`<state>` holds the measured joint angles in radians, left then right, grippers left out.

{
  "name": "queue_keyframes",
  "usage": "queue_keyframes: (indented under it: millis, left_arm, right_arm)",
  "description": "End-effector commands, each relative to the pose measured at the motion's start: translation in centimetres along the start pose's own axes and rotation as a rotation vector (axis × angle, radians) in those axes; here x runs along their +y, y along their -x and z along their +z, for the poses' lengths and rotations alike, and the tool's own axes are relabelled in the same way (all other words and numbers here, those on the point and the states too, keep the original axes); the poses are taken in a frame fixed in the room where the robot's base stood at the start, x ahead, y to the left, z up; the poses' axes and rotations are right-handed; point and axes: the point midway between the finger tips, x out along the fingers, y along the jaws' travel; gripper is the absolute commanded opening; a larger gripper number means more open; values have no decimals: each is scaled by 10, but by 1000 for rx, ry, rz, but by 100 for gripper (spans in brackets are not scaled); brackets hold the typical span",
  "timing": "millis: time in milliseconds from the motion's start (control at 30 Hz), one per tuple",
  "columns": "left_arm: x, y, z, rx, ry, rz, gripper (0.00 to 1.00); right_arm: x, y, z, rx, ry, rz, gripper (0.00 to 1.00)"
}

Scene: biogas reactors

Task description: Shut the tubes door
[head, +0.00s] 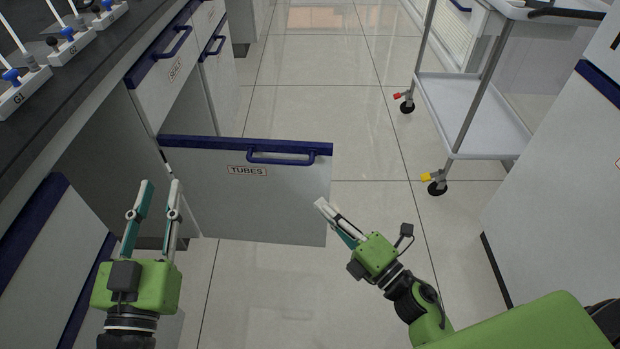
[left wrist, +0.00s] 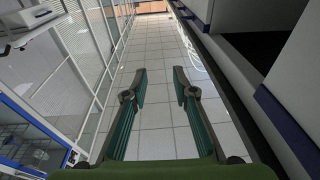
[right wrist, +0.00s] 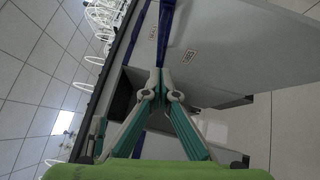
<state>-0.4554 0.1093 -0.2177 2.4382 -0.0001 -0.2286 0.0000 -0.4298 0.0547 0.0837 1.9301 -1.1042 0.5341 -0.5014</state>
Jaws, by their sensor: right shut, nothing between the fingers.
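The tubes door (head: 250,195) is a grey panel with a blue top edge, a blue handle (head: 282,160) and a "TUBES" label (head: 247,170). It stands open, swung out from the bench cabinet into the aisle, hinged at its left side. My right gripper (head: 321,203) is shut and empty; its tips overlap the door near its free right edge, and I cannot tell whether they touch. In the right wrist view the tips (right wrist: 158,74) are together below a grey panel (right wrist: 230,45). My left gripper (head: 161,184) is open and empty, left of the door, near the cabinet opening.
The dark bench top (head: 70,95) runs along the left, with labelled stands (head: 72,45) on it. Another drawer front (head: 165,72) lies beyond the door. A wheeled white cart (head: 470,115) stands at the right. The tiled floor (head: 330,105) between is clear.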

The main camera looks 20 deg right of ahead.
Motion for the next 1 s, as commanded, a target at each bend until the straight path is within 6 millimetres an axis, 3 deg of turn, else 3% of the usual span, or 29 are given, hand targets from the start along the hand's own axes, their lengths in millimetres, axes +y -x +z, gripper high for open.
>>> queue_keyframes:
  millis: [200, 267, 400, 600, 1000]
  left_arm:
    - [1, 0, -5, 29, 1, 1, 26]
    - [1, 0, -6, 33, 1, 1, 26]
    - [1, 0, -11, 62, 1, 2, 26]
    - [2, 0, -20, 102, 3, 5, 26]
    - [3, -1, -23, 110, 4, 7, 26]
  right_arm:
    - [1, -49, 1, -1, 1, 3, 0]
    - [1, -61, 0, 0, 0, 3, 0]
    - [-1, -74, 18, -2, 1, 0, 0]
    - [-1, -83, 28, -1, -1, -2, 0]
    - [-1, -84, 29, -1, -3, -1, 0]
